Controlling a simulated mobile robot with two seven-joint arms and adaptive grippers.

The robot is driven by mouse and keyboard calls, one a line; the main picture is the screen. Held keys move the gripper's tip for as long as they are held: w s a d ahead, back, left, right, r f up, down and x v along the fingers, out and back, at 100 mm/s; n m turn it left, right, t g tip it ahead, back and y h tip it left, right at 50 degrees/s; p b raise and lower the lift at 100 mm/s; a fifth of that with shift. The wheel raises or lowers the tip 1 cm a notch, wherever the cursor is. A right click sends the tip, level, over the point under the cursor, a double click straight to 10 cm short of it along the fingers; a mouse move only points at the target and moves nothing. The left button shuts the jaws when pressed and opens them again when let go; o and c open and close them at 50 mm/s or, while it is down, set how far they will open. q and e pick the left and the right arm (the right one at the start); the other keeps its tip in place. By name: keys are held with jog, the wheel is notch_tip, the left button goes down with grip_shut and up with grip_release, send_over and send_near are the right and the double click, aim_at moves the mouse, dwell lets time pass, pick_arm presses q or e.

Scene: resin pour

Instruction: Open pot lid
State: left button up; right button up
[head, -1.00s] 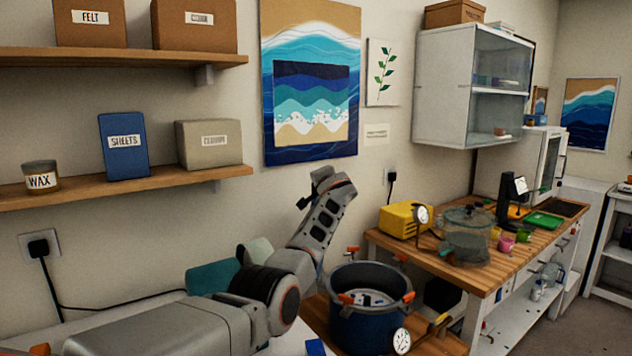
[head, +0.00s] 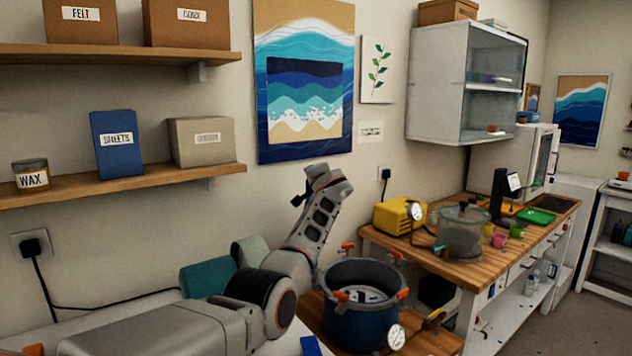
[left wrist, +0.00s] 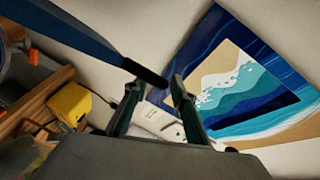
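The blue pot (head: 358,326) stands on a low wooden surface in the lower middle of the head view. It has a dark rim with orange clamps, and pale and dark things show inside; I see no lid covering them. My left arm rises to the left of the pot, with its wrist end above pot height, and its fingers are hard to see there. In the left wrist view my left gripper (left wrist: 157,88) has its fingers apart. A dark blue bar-like part (left wrist: 70,36) with a black end reaches towards the fingertips; whether they touch is unclear. My right gripper is not in view.
A round gauge (head: 396,337) is at the pot's front right. The workbench (head: 408,245) behind holds a yellow box (head: 394,214), a clear vessel (head: 462,238) and a green tray (head: 537,216). Shelves (head: 110,188) line the left wall.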

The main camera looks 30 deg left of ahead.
pick_arm(q)
jog(key=v, duration=1.1)
jog(key=shift+s+d, duration=0.1)
jog(key=shift+s, duration=0.05)
dwell(0.4)
